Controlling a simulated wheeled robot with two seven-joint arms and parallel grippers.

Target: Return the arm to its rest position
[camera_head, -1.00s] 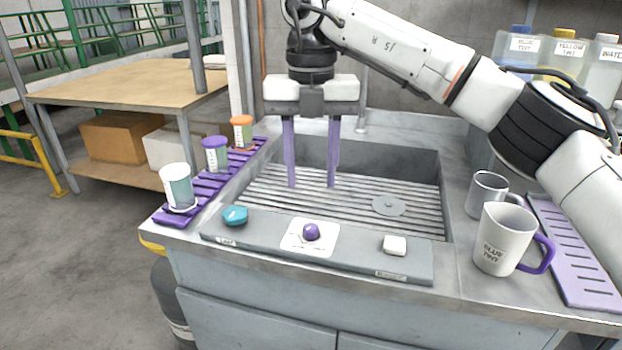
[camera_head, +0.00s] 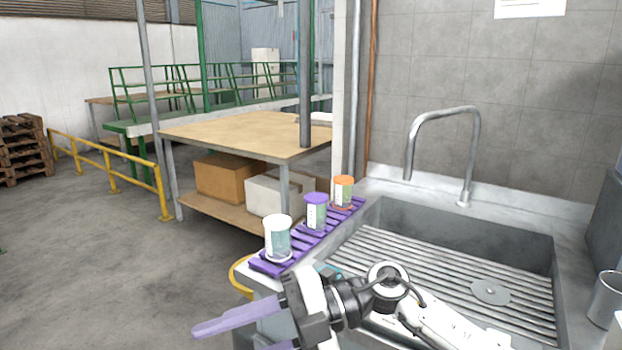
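My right arm comes in from the lower right, low over the front of the sink counter. Its gripper (camera_head: 240,338) points left, with its purple fingers apart and nothing visible between them. The second finger is partly cut off by the bottom edge. The gripper is in front of the purple slatted rack (camera_head: 299,251) and lower in the picture, apart from the cups there. My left gripper is not in view.
On the rack stand a white-and-teal cup (camera_head: 278,240), a purple-lidded cup (camera_head: 316,212) and an orange-lidded cup (camera_head: 343,192). The sink (camera_head: 450,262) is empty beneath a tap (camera_head: 463,160). A grey mug (camera_head: 606,298) is at the right edge. A wooden table (camera_head: 245,134) stands behind.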

